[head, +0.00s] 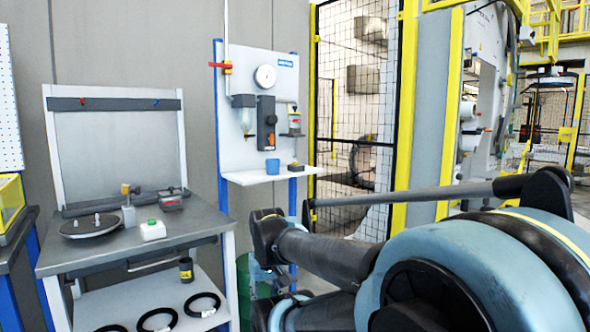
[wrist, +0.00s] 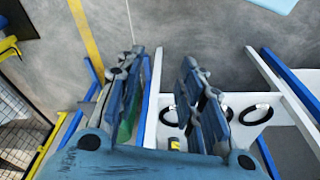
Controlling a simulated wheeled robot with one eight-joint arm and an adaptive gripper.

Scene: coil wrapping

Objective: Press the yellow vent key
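I cannot make out a clear yellow vent key. A small yellow knob (head: 126,189) stands on a fitting on the workbench at the left of the head view.
The workbench (head: 95,250) holds a round plate (head: 90,226) and a white box with a green button (head: 152,230). Black rings (head: 202,304) and a dark can (head: 186,268) are on its lower shelf. A mesh fence (head: 355,90) stands behind.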

